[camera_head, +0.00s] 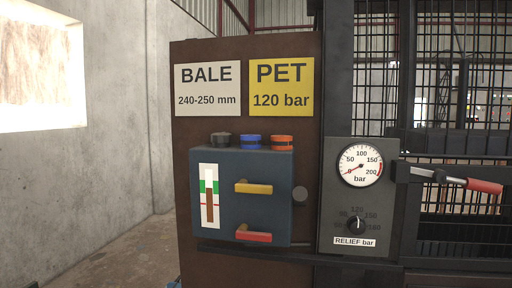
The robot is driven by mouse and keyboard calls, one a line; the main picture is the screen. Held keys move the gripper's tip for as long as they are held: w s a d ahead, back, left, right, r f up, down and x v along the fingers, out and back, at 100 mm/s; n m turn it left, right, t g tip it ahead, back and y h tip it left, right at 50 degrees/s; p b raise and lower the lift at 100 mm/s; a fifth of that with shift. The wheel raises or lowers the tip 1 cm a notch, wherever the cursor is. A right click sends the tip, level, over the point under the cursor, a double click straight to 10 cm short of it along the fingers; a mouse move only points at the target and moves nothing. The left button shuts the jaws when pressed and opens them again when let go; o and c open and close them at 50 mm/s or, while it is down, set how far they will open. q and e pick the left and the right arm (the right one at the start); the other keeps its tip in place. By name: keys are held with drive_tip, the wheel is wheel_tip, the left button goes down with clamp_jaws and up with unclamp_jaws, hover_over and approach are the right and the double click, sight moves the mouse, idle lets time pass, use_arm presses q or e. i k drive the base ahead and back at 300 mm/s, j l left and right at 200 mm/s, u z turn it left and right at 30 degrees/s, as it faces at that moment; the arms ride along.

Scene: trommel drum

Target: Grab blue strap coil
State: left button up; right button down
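The blue strap coil (251,141) sits on top of a dark blue box, in the middle of a row of three short coils. A dark grey coil (220,139) is on its left and an orange coil (282,142) on its right. The blue coil is upright and its side shows clearly. Neither of my grippers shows in the head view, so nothing is seen touching the coils.
The dark blue box (271,217) has a yellow handle (254,187) and a red handle (254,237) sticking out. A gauge panel (333,206) and a red-gripped lever (484,186) are on the right. Open floor (130,250) lies at the lower left.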

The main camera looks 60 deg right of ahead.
sight(246, 142)
drive_tip(key=z, duration=2)
